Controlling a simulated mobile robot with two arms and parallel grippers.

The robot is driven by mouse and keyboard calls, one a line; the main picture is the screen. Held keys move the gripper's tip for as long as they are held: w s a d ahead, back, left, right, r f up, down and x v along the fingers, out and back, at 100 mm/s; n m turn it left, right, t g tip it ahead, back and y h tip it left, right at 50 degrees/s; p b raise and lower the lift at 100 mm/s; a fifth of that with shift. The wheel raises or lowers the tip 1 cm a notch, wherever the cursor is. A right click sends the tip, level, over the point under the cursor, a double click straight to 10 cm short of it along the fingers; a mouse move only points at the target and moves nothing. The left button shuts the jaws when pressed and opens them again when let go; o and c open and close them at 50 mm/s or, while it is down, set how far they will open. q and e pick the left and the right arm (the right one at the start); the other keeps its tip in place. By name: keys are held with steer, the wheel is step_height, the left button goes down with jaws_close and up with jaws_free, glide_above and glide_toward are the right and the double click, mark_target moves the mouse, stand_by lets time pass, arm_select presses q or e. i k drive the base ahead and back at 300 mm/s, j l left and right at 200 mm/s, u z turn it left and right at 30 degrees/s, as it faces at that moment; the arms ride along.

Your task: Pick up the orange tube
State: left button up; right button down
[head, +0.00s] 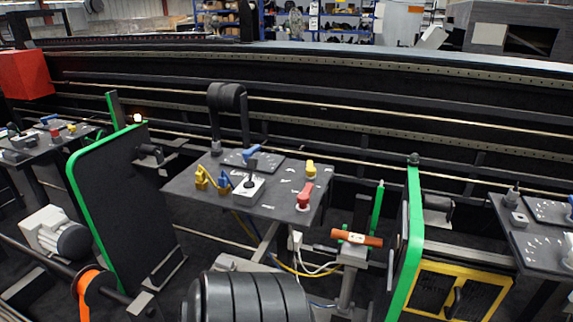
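The orange tube (368,240) lies roughly level, right of centre in the head view. It rests on or in a grey stand (347,284) just right of the middle table. A small pale piece shows against the tube's middle. I cannot tell whether the stand clamps the tube or only carries it. Neither my left nor my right gripper can be made out in this view.
The middle table (262,208) carries a red part (304,196), a yellow part (311,169) and blue-handled parts. A green-edged panel (412,235) stands close right of the tube. White and yellow cables (312,266) hang left of the stand. A black ribbed cylinder (245,297) fills the bottom centre.

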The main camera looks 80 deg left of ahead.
mark_target(365, 241)
steer(key=u, duration=1.85)
steer(key=j+u, duration=0.2)
steer(key=j, duration=0.3)
steer(key=i, duration=0.05)
